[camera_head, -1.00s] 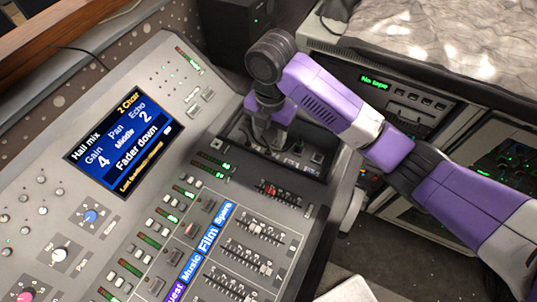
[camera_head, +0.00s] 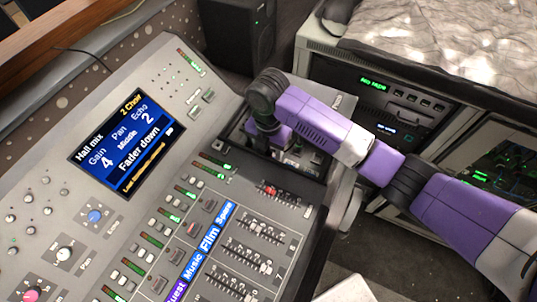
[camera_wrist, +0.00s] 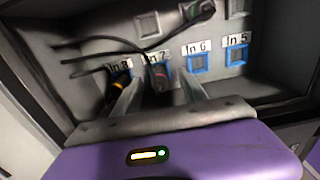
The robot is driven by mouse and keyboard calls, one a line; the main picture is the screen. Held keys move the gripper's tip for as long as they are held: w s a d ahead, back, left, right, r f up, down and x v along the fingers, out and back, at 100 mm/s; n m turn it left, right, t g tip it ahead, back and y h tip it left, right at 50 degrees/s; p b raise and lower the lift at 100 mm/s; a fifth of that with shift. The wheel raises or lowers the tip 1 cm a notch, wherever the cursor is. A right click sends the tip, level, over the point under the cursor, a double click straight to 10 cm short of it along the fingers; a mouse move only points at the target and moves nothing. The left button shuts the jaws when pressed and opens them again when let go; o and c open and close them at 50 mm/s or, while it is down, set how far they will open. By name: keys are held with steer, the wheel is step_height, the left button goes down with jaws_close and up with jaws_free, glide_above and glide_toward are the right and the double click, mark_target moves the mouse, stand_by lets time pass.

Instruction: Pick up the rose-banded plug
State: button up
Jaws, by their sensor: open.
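In the wrist view, a dark plug with a faint reddish band (camera_wrist: 161,77) stands at the socket labelled In 7; it looks like the rose-banded plug, though the band is blurred. My gripper (camera_wrist: 160,80) is open, with one finger on each side of this plug. I cannot tell whether either finger touches it. A plug with an orange-yellow band (camera_wrist: 120,80) sits at In 8, close to the left finger. In the head view, my gripper reaches down into the connector recess (camera_head: 318,172), and the arm hides most of the plugs there.
Blue-framed sockets In 6 (camera_wrist: 197,63) and In 5 (camera_wrist: 237,55) look empty. Black cables (camera_wrist: 95,52) run across the panel above the plugs, and another dark plug (camera_wrist: 200,10) is at the top. The mixing desk's faders (camera_head: 252,228) lie in front of the recess.

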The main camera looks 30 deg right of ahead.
mark_target(268, 152)
jaws_close()
steer(key=shift+r, duration=0.15)
step_height(268, 152, up, 23)
steer(key=p, duration=0.4)
stand_by(0.7)
